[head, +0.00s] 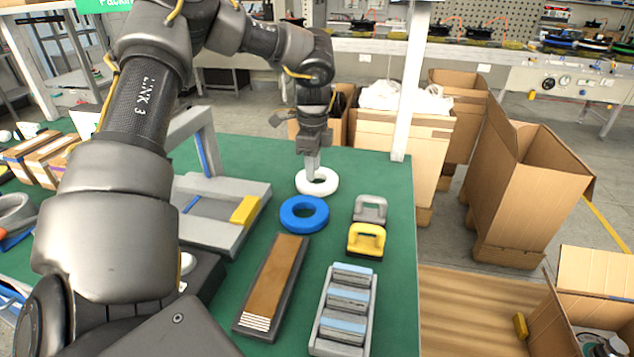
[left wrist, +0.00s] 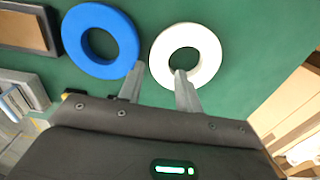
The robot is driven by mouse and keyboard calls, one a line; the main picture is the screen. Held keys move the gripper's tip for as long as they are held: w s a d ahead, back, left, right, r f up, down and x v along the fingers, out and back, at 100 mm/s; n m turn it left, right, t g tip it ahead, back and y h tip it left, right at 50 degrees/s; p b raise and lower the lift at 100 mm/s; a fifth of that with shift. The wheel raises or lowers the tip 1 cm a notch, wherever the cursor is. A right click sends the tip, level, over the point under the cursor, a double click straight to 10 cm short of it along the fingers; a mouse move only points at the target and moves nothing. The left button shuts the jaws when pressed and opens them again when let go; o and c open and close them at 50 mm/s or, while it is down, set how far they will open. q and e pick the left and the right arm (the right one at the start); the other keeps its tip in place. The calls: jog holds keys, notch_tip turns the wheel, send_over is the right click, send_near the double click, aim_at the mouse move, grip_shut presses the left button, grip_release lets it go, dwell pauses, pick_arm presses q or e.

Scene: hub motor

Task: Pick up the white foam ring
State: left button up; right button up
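The white foam ring (head: 331,186) lies flat on the green table near its far edge. In the left wrist view the white ring (left wrist: 212,50) is at the upper middle. My left gripper (head: 312,172) points down at the ring. In the left wrist view my left gripper (left wrist: 161,70) is open, with one fingertip over the ring's hole edge and the other outside the rim, beside the blue ring. Nothing is held between the fingers. I cannot tell whether the fingertips touch the ring. My right gripper is not in view.
A blue ring (head: 286,222) lies just nearer on the green table (head: 390,270); it shows in the left wrist view (left wrist: 78,62). A grey handle block (head: 370,204) and a yellow one (head: 366,251) stand to the right. A grey fixture (head: 185,235) is left. Cardboard boxes stand beyond the table.

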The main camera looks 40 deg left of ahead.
aim_at(313, 186)
pick_arm(q)
jog(key=shift+f, duration=2.6)
jog(key=shift+c, duration=0.3)
jog(key=c, duration=0.7)
